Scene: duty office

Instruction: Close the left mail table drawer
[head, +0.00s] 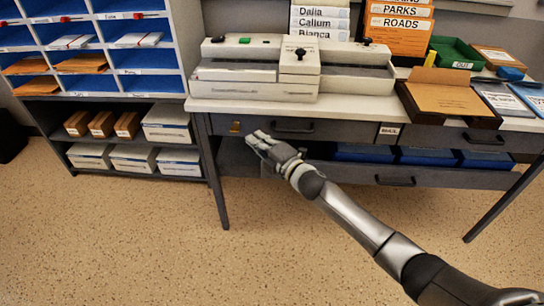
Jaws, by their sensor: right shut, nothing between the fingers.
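The mail table (222,104) has a white top and dark grey drawers below it. The left drawer (345,130) has a dark front with a bar handle and sits just under the tabletop. Its front looks about in line with the table edge; I cannot tell whether a small gap is left. My right gripper (257,140) is shut and empty, in front of the lower left part of this drawer, left of its handle. I cannot tell whether it touches the front. My left gripper is not in view.
A right drawer (440,136) is beside it. A lower wide front (340,174) with a handle has blue boxes (428,156) behind it. A franking machine (299,65) and trays stand on top. A mail shelf (195,85) is at left. The floor in front is clear.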

